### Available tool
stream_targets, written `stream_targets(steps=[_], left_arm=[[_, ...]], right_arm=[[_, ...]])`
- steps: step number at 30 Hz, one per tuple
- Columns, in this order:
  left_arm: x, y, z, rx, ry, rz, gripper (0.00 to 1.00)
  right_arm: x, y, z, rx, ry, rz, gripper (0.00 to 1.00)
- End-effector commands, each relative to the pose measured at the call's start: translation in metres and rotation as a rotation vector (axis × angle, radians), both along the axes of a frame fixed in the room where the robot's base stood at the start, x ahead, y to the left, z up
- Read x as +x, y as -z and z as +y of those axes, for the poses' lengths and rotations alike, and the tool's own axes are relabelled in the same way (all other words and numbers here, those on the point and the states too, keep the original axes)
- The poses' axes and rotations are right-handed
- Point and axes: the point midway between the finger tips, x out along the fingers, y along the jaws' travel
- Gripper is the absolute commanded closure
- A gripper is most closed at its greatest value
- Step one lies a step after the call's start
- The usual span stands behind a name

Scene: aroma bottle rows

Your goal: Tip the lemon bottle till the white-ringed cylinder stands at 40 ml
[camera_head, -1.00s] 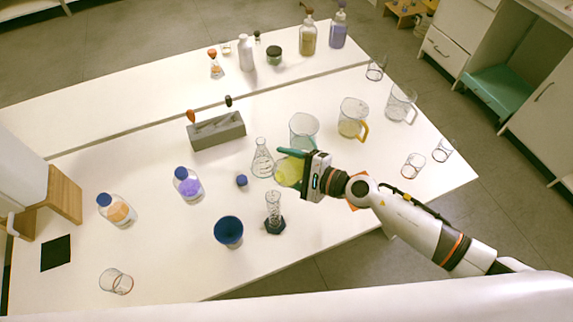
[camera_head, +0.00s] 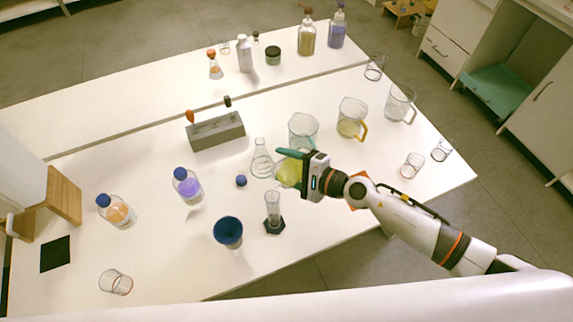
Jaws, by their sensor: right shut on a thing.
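My right gripper (camera_head: 291,168) is shut on the lemon bottle (camera_head: 289,173), a clear bottle with yellow liquid, held above the table. The bottle is partly hidden by the gripper, and its exact tilt is hard to tell. A clear measuring cylinder (camera_head: 273,207) on a dark hexagonal base stands upright just below the bottle in the picture. Its ring colour and liquid level are too small to read, and no stream is clearly visible. My left gripper is out of view.
A conical flask (camera_head: 261,160) and a beaker (camera_head: 302,134) stand close to the held bottle. The front-middle table (camera_head: 180,265) is clear.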

Motion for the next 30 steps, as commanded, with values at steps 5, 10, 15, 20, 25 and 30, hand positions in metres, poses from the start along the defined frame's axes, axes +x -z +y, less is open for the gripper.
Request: stream_targets(steps=[5, 10, 15, 20, 25, 30], left_arm=[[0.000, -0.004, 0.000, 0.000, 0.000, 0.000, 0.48], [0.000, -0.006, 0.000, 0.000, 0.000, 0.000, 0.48], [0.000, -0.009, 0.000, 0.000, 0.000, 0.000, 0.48], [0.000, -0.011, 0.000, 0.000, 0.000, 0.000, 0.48], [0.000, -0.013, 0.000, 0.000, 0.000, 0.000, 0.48], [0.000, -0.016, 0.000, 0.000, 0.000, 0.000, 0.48]], right_arm=[[0.001, -0.004, 0.000, -0.014, 0.000, -0.019, 0.72], [0.001, -0.005, 0.000, -0.029, -0.001, -0.034, 0.72], [0.001, -0.006, -0.001, -0.042, -0.001, -0.048, 0.72], [0.002, -0.008, -0.001, -0.054, 0.000, -0.062, 0.72], [0.002, -0.009, -0.001, -0.066, 0.000, -0.075, 0.72], [0.002, -0.010, -0.001, -0.076, 0.000, -0.086, 0.72]])
